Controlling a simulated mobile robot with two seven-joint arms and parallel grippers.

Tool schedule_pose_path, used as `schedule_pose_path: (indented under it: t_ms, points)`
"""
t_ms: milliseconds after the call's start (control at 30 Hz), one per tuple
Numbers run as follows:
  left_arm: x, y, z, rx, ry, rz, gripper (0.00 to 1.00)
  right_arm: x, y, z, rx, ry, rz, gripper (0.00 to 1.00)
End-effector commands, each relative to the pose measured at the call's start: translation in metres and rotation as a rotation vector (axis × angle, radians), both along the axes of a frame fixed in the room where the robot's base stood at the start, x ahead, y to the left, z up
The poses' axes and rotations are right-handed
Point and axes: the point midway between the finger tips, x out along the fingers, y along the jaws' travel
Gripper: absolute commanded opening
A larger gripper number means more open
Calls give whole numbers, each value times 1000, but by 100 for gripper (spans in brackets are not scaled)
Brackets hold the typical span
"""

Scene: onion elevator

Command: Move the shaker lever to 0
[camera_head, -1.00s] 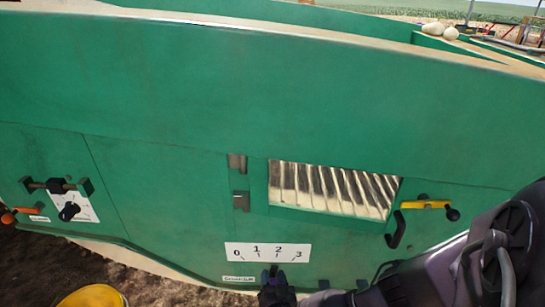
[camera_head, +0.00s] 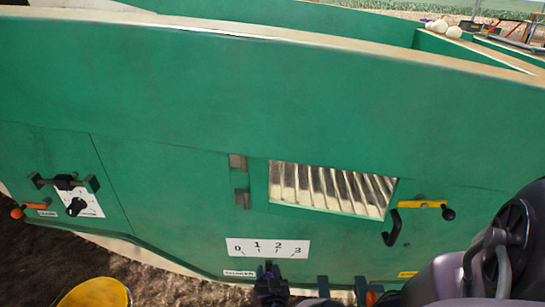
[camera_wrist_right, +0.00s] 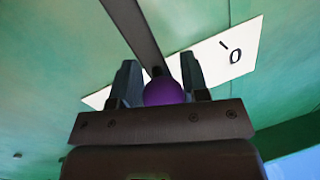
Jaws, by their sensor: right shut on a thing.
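The shaker lever is a dark bar with a purple ball knob (camera_wrist_right: 165,93), seen in the right wrist view. The knob sits between the two fingers of my right gripper (camera_wrist_right: 162,88), which is shut on it. The white scale plate (camera_head: 268,248), marked 0 to 3, is on the green panel in the head view. My right gripper (camera_head: 270,278) is just below this plate, under its middle, and hides most of the lever there. The scale plate also shows behind the fingers in the right wrist view (camera_wrist_right: 215,60), with the 0 readable. My left gripper is not in view.
A window with slats (camera_head: 332,190) is above the scale. A yellow handle (camera_head: 422,204) and a black hook (camera_head: 391,228) are to its right. A black dial (camera_head: 76,206) is at the far left. A yellow bucket (camera_head: 95,292) stands on the soil below.

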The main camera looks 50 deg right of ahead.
Motion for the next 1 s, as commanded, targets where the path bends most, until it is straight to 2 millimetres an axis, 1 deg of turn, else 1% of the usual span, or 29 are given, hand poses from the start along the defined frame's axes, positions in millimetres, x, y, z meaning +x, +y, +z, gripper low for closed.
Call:
schedule_pose_path:
  t_ms: [33,567,667,800,1000]
  points:
    - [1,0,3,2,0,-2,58,6,7,4,3,1,6,0]
    - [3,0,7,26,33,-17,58,24,23,2,-131,158,11,0]
    - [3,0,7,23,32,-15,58,29,28,0,-177,212,12,0]
    - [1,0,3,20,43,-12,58,36,35,-5,-243,291,13,0]
    - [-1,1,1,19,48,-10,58,43,41,-11,-312,372,14,0]
